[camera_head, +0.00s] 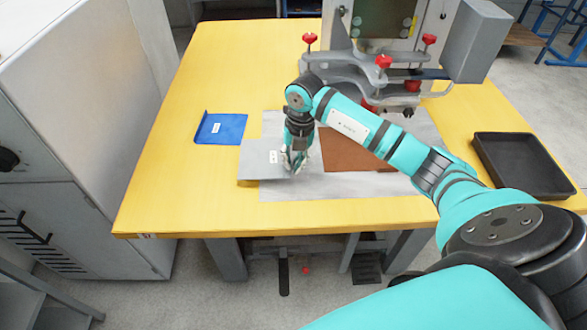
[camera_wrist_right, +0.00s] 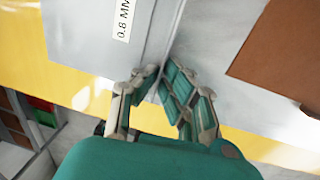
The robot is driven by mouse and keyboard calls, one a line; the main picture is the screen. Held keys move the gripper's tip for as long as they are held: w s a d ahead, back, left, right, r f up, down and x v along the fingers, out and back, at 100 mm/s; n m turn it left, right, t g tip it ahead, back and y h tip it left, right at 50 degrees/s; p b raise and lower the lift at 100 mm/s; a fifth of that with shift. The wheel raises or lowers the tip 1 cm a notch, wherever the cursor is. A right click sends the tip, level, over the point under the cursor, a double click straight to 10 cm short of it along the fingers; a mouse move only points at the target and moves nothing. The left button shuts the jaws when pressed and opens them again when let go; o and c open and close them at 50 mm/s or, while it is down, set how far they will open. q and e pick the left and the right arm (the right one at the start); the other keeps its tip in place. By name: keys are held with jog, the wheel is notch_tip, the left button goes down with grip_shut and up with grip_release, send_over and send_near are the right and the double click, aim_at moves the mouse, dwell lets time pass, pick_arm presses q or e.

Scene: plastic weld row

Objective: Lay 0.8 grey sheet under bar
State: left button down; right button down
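The grey sheet (camera_head: 255,170) carries a small white label and lies at the left of the work area, partly over the pale mat. In the right wrist view the grey sheet (camera_wrist_right: 80,35) shows its "0.8 MM" label and a narrow lip along its right edge. My right gripper (camera_head: 294,168) is at that right edge. In the wrist view its fingertips (camera_wrist_right: 161,77) close together on the lip. Whether the sheet is lifted is hard to tell. The bar belongs to the grey machine (camera_head: 350,66) at the back; my right arm hides part of it. My left gripper is not in view.
A blue sheet (camera_head: 225,128) lies to the left on the yellow table (camera_head: 185,200). A brown sheet (camera_head: 345,155) lies on the pale mat (camera_head: 330,187), right of my gripper. A black tray (camera_head: 520,160) stands at the right. The table's front left is clear.

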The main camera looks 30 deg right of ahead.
notch_tip(320, 180, down, 3)
jog(key=shift+f, duration=0.15)
jog(key=c, duration=1.5)
grip_release()
jog(key=r, duration=0.8)
jog(key=d+r, duration=0.1)
jog(key=r, duration=0.3)
jog(key=shift+s, duration=0.4)
